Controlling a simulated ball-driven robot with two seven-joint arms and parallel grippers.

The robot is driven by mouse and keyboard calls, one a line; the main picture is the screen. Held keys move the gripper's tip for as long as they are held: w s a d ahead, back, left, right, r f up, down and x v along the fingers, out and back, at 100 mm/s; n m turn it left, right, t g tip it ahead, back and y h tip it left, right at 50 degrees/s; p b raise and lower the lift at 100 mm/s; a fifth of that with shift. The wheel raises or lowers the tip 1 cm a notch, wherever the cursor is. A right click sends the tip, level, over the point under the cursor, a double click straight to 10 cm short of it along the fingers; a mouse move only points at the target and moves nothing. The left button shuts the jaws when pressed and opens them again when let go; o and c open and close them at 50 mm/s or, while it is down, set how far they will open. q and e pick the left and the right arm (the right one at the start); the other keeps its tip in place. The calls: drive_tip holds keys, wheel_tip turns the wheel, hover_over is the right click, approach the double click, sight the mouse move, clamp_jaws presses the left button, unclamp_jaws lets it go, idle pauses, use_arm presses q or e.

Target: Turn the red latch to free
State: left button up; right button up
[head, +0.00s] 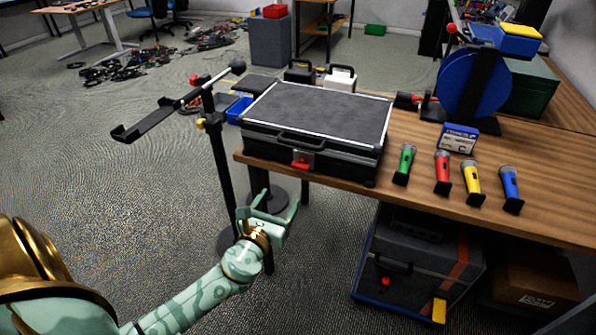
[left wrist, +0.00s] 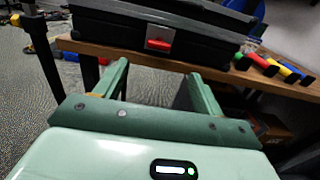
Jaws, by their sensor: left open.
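The red latch (head: 301,165) sits on a metal plate low on the front of a black case (head: 258,137) with a grey lid. The case lies closed near the table's left end. In the left wrist view the red latch (left wrist: 158,45) shows as a horizontal bar on its plate, ahead of the jaws. My left gripper (head: 275,205) is open and empty, below and left of the latch, in front of the table edge and not touching the case. In the left wrist view my left gripper's fingers (left wrist: 160,82) are spread apart. My right gripper does not show.
A black stand (head: 217,165) with a holder arm rises left of the case. Green, red, yellow and blue microphones (head: 442,172) stand right of the case on the wooden table (head: 440,207). A blue reel (head: 472,85) is behind. A grey box (head: 420,256) sits underneath.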

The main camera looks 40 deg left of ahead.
sight(299, 167)
use_arm(q)
drive_tip(key=b+x, duration=0.1)
drive_tip(key=x, duration=1)
drive_tip(key=shift+w+f+b, duration=0.15)
drive_tip(key=shift+w+b, duration=0.15)
drive_tip(key=shift+b, duration=0.05)
drive_tip(key=shift+w+a, duration=0.2)
drive_tip(key=shift+w, duration=0.5)
drive_tip(key=c, duration=1)
